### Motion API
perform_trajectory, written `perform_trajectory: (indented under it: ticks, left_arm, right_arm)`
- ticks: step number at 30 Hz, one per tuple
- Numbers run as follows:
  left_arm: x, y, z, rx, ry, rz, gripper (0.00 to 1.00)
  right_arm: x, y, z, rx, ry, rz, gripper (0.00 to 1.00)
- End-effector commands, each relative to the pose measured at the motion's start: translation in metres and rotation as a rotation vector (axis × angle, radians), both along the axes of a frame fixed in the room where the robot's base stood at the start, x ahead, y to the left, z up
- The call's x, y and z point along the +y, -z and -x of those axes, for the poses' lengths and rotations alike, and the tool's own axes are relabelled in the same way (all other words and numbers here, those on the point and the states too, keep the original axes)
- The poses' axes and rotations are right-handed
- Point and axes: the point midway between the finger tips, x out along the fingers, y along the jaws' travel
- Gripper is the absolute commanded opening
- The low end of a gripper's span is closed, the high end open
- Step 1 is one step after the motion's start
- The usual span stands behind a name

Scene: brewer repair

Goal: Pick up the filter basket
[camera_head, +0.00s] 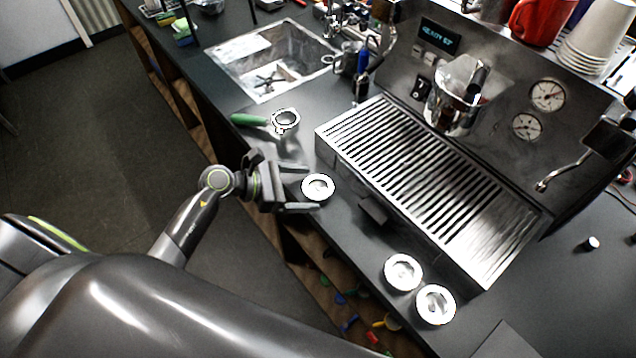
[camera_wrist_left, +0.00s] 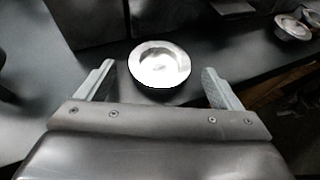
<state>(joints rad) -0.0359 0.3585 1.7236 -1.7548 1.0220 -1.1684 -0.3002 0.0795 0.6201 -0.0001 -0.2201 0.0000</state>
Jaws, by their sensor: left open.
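A round metal filter basket (camera_head: 318,187) lies on the dark counter in front of the espresso machine. In the left wrist view the basket (camera_wrist_left: 160,66) sits between and just ahead of the two fingertips. My left gripper (camera_head: 300,188) is open, its fingers pointing at the basket from the left, one on either side. I see no contact between the fingers and the basket. In the left wrist view the open fingers of the gripper (camera_wrist_left: 160,85) show no object held. Two similar round metal baskets (camera_head: 403,272) (camera_head: 435,305) lie near the front right of the machine. My right gripper is not in view.
The espresso machine's slatted drip tray (camera_head: 430,180) stands right of the basket. A portafilter with green handle (camera_head: 250,120) lies behind it, near the sink (camera_head: 270,60). The counter's front edge is close below the gripper. Shelves with coloured items (camera_head: 350,322) are underneath.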

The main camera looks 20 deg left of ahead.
Motion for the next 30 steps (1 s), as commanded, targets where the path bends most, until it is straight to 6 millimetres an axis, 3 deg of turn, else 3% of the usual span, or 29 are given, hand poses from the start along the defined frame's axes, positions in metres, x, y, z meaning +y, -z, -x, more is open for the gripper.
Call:
perform_trajectory:
  ticks: [4,12,23,30]
  left_arm:
    - [-0.0101,0.003,-0.0073,-0.001,0.0,0.002,0.87]
    - [-0.0112,0.0057,-0.008,-0.002,0.001,-0.001,0.87]
    - [-0.011,0.0054,-0.0079,-0.001,0.0,-0.001,0.42]
    - [-0.011,0.0041,-0.0081,-0.002,0.001,0.0,0.42]
  right_arm:
    - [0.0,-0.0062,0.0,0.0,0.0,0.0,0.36]
    - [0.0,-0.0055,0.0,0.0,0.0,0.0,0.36]
    - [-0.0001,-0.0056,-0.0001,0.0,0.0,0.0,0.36]
    - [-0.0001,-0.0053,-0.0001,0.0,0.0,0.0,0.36]
